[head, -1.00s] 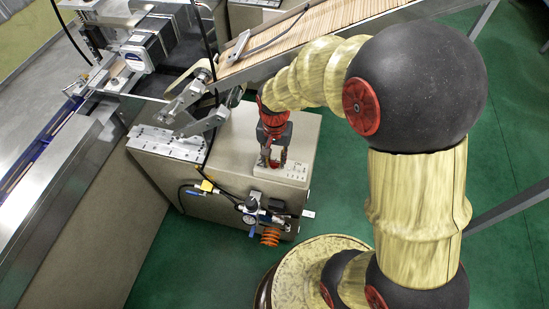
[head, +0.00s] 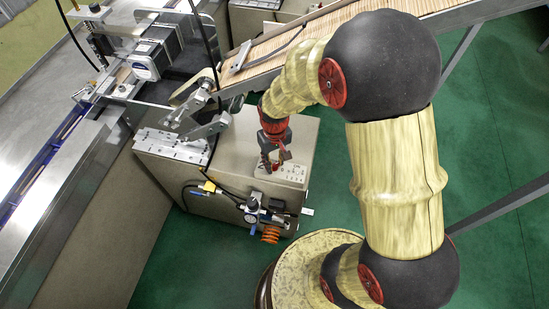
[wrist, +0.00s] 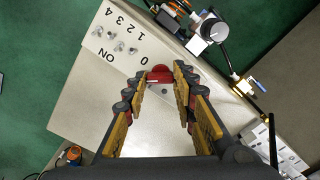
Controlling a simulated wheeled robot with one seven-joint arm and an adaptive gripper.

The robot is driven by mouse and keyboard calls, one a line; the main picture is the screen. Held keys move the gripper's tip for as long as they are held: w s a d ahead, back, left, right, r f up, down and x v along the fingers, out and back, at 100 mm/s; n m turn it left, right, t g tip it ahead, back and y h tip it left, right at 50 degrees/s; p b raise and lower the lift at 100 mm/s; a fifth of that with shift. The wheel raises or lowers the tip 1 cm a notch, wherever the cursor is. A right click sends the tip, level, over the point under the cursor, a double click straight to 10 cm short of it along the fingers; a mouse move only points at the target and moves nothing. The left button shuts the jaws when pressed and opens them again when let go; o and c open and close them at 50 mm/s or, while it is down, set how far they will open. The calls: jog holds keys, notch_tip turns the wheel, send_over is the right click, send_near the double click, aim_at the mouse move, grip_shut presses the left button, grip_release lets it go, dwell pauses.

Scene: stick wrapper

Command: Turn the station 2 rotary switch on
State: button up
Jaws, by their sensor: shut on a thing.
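The white switch panel (wrist: 112,40) is at the upper left of the wrist view, marked ON, 0 and 1 2 3 4. Several small metal switches sit in a row on it; the one by the 2 (wrist: 120,46) seems to be station 2's, standing apart from my fingers. My gripper (wrist: 161,78) is at the panel's end, its two fingers on either side of a red knob (wrist: 160,72), shut on it. In the head view my gripper (head: 269,165) points down at the left end of the panel (head: 293,173). Its fingertips are hard to make out there.
The panel sits on a beige cabinet (head: 230,200). An air regulator with a gauge (head: 252,204) and hoses is on the cabinet's front. A conveyor with sticks (head: 300,45) runs above and behind my gripper. A metal plate (head: 170,147) is to its left.

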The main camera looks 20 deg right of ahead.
aim_at(274, 164)
jog(key=n+p, duration=0.2)
jog(key=n, duration=0.2)
jog(key=shift+r+n, duration=0.1)
jog(key=shift+n, duration=0.2)
jog(key=n+p, duration=0.1)
jog(key=n, duration=0.3)
jog(key=shift+p, duration=0.4)
jog(key=shift+n, duration=0.3)
jog(key=o, duration=1.1)
notch_tip(274, 164, up, 12)
jog(key=shift+f, duration=0.1)
